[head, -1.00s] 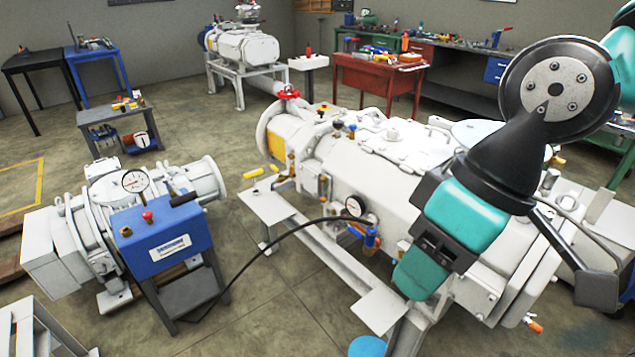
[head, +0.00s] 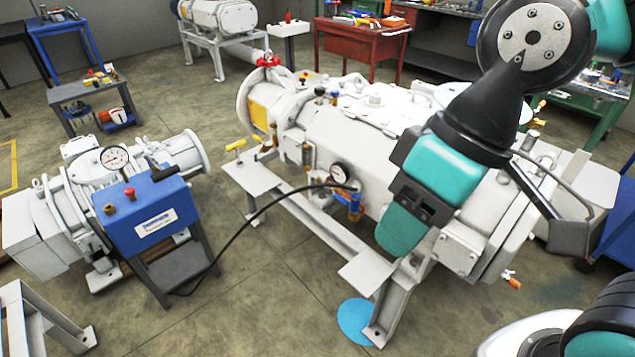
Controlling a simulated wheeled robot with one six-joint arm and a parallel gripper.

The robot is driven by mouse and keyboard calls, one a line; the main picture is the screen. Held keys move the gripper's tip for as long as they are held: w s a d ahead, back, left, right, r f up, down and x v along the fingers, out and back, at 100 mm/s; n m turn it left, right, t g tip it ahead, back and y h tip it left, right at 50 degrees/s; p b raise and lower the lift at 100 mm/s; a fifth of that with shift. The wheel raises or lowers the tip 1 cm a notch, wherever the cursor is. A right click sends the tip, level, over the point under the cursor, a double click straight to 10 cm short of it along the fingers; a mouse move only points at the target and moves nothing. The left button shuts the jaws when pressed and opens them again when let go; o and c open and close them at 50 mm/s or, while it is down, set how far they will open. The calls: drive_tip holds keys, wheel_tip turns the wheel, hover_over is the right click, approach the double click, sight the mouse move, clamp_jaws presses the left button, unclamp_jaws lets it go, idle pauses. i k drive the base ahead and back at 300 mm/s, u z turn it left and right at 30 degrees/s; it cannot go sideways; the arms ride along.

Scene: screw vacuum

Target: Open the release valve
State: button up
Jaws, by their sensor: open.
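The large white screw vacuum pump (head: 375,125) stands at the centre right. It carries several valves, and I cannot tell which is the release valve. A red handle (head: 268,61) is at its far left end. Yellow-handled valves (head: 236,146) sit on its near left side. A small orange-handled valve (head: 512,280) sticks out low at the right end. My gripper (head: 492,222) is open in front of the pump's right part, with no visible hold on anything. It hides part of the pump.
A blue gauge box (head: 150,215) on a stand is at the left, joined to the pump by a black hose (head: 245,222). A smaller white machine (head: 75,200) stands behind it. A blue disc (head: 357,321) lies on the floor.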

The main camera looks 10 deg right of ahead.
sight(129, 192)
drive_tip(key=u, duration=1.05)
drive_tip(key=i, duration=2.1)
drive_tip(key=z, duration=0.05)
